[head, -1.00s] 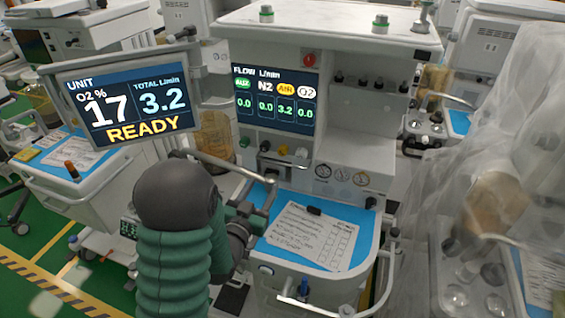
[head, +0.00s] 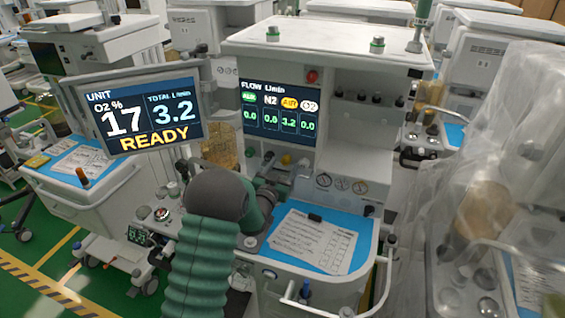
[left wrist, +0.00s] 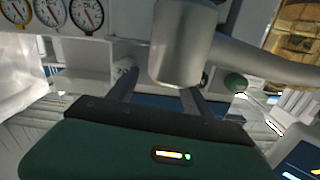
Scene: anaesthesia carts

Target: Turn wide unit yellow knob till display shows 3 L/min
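The wide unit (head: 345,110) stands in the middle of the head view. Its flow display (head: 278,112) reads 3.2 under AIR and 0.0 under O2; the side screen (head: 145,110) reads TOTAL 3.2 and READY. The yellow knob (head: 286,159) sits below the flow display. My left gripper (head: 283,180) is just below the yellow knob, without clear contact. In the left wrist view its two fingers (left wrist: 158,92) are apart, and a grey cylinder (left wrist: 182,45) blocks the view beyond them. The yellow knob cannot be made out there. My right gripper is not in view.
A green knob (left wrist: 235,83) shows right of the fingers in the wrist view. Round gauges (head: 341,184) sit right of the gripper. A blue worktop (head: 282,255) with a paper sheet (head: 312,243) lies below. A plastic-draped unit (head: 500,180) stands at right.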

